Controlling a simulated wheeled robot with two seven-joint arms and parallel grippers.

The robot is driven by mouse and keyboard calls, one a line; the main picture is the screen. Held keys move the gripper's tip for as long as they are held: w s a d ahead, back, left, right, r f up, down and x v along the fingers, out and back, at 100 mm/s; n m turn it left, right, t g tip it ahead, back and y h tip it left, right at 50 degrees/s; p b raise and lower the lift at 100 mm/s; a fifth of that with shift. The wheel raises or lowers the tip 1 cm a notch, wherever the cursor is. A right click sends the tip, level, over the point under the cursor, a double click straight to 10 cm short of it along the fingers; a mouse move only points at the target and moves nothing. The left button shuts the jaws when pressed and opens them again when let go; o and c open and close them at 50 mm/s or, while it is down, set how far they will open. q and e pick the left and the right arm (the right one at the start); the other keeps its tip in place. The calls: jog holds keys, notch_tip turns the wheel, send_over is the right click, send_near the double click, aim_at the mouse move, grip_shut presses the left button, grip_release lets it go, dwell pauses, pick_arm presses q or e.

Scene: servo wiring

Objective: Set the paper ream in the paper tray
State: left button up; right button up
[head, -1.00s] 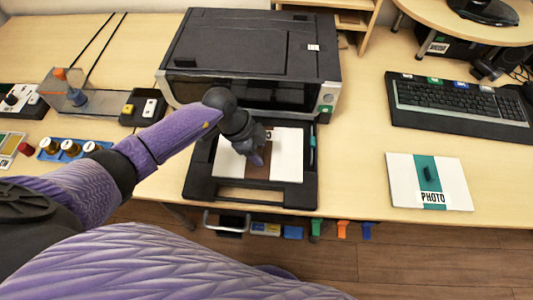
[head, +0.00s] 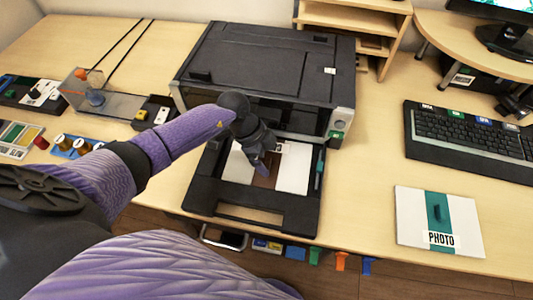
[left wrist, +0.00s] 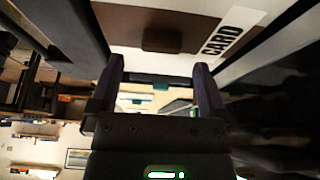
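The paper tray (head: 270,218) is a black open frame in front of the printer. A white ream with a brown band (head: 291,168) lies in it; it also shows in the left wrist view (left wrist: 125,22), with a "CARD" label and a small brown handle (left wrist: 163,39). My left gripper (head: 266,168) is over this ream and hides part of it. In the left wrist view its fingers (left wrist: 159,65) are apart with nothing between them, and the handle lies just past the tips. Another white ream with a teal band (head: 438,222), labelled "PHOTO", lies flat on the table at right. My right gripper is out of view.
The black printer (head: 260,65) stands behind the tray. A keyboard (head: 470,135) lies at right, behind the PHOTO ream. A wooden shelf (head: 350,20) is at the back. Bare table lies between tray and PHOTO ream. Small devices sit at left.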

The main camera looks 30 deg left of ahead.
pick_arm(q)
jog(key=p+v, duration=0.4)
jog(key=v, duration=0.5)
jog(key=shift+r, duration=0.4)
